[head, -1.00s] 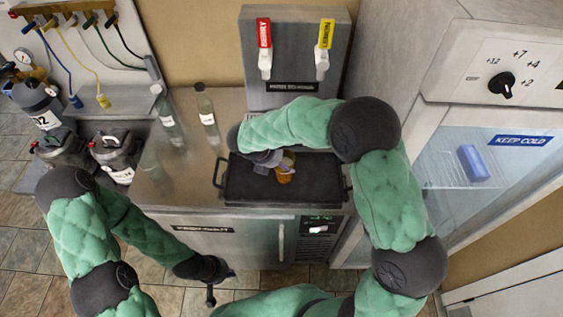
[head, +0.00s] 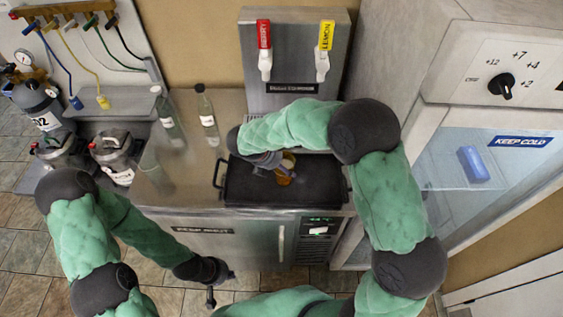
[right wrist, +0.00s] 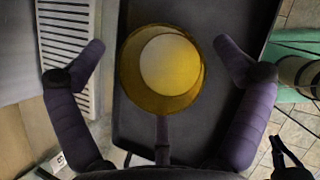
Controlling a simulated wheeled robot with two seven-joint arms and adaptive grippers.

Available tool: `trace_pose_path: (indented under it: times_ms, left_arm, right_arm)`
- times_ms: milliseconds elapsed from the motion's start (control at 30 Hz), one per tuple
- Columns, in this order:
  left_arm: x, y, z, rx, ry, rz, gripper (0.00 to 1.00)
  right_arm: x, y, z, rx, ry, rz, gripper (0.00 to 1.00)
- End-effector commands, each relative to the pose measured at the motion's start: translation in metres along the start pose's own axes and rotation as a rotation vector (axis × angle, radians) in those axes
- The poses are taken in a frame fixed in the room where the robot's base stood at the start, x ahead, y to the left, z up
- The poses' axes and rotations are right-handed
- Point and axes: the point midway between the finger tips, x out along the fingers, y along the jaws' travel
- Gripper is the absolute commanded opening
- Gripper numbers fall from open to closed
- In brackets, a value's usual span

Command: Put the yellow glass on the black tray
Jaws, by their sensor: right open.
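The yellow glass (head: 287,168) stands on the black tray (head: 262,190) on the counter, partly hidden by my right gripper in the head view. In the right wrist view the yellow glass (right wrist: 160,95) appears from above as a round amber rim with a paler disc inside, over the dark tray (right wrist: 200,20). My right gripper (right wrist: 160,48) is open, with its purple fingers on both sides of the glass and visible gaps to it. My left gripper (head: 214,286) is low in front of the counter, away from the tray; its fingers are too small to read.
A tap tower with a red tap (head: 264,50) and a yellow tap (head: 324,50) stands behind the tray. Two bottles (head: 207,115) stand at the left on the counter. A cooler (head: 480,160) stands at the right.

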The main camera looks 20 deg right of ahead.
Motion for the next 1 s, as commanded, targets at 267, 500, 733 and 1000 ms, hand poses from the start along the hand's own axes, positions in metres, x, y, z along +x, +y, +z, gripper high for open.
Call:
trace_pose_path:
  times_ms: [267,500,733,1000]
  left_arm:
    - [-0.011,0.004,0.000,0.000,0.000,0.000,0.00]
    - [-0.019,0.007,0.001,0.000,0.000,0.000,0.00]
    - [-0.022,0.008,0.001,0.000,0.000,0.000,0.00]
    - [-0.022,0.008,0.001,0.000,0.000,0.000,0.00]
  right_arm:
    - [-0.050,0.001,0.001,0.000,0.000,0.006,0.99]
    - [-0.095,0.001,0.001,-0.001,0.000,0.005,0.99]
    - [-0.116,0.000,0.000,0.000,0.000,0.002,0.99]
    - [-0.119,0.000,0.000,0.000,0.000,0.001,0.99]
